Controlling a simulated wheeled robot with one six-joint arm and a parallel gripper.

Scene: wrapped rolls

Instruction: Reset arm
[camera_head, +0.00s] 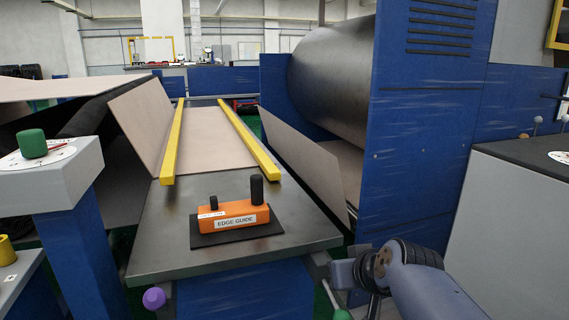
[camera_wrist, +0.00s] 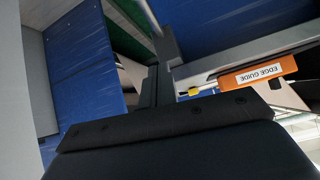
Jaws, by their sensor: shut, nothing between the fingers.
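My arm (camera_head: 405,275) enters at the lower right of the head view, to the right of the table's near corner. My gripper (camera_wrist: 158,72) shows in the wrist view as dark narrow fingers that are shut with nothing between them. In the head view its fingertips cannot be made out. The orange edge guide (camera_head: 235,215) stands on a black pad on the grey metal table (camera_head: 165,240).
Two yellow rails (camera_head: 172,145) run along a tan sheet (camera_head: 215,135) on the table. A blue machine housing (camera_head: 420,120) with a large dark roll (camera_head: 330,75) stands at the right. A grey pedestal with a green knob (camera_head: 32,143) is at the left. A purple knob (camera_head: 153,298) sits at the table front.

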